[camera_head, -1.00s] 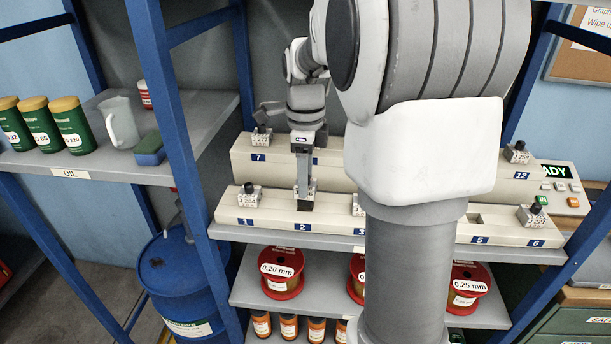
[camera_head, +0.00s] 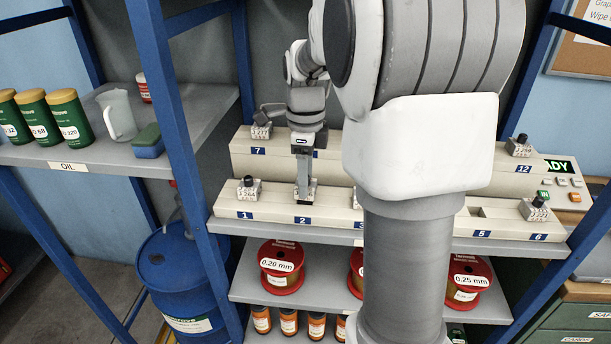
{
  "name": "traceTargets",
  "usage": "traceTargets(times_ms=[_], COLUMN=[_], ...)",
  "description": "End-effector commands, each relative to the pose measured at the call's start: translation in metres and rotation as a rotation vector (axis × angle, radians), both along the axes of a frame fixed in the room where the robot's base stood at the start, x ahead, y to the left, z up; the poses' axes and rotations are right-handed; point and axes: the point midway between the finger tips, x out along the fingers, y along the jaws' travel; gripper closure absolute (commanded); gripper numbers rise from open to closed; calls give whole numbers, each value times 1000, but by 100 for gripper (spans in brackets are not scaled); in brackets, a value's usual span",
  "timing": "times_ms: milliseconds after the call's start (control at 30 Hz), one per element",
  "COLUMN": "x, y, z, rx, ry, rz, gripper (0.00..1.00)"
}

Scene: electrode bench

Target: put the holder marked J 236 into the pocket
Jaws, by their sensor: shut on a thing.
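My gripper (camera_head: 303,190) points straight down at the front row of the electrode rack (camera_head: 270,222), at the place labelled 2. It is shut on a small light holder (camera_head: 313,185), of which only the sides show around the fingers. The holder is at the level of the rack's top; whether it sits in a pocket there or just above cannot be told. The mark on it is too small to read. An empty pocket (camera_head: 478,212) shows in the front row above label 5. Much of the rack's middle is hidden behind my arm.
Other holders stand at place 1 (camera_head: 249,189), place 6 (camera_head: 536,208), place 7 (camera_head: 261,129) and place 12 (camera_head: 518,145). Red wire spools (camera_head: 281,266) sit on the shelf below. A blue upright (camera_head: 172,120) stands left of the rack. A lit display (camera_head: 559,166) is at right.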

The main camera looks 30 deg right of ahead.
Motion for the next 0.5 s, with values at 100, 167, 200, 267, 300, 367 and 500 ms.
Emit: traceTargets(times_ms=[100, 167, 200, 267, 300, 367, 500], x=[0, 0, 0, 0, 0, 0, 0], y=[0, 0, 0, 0, 0, 0, 0], z=[-3, -5, -6, -7, -8, -10, -12], rx=[0, 0, 0, 0, 0, 0, 0], ry=[0, 0, 0, 0, 0, 0, 0], rz=[0, 0, 0, 0, 0, 0, 0], gripper=[100, 100, 100, 100, 100, 100, 100])
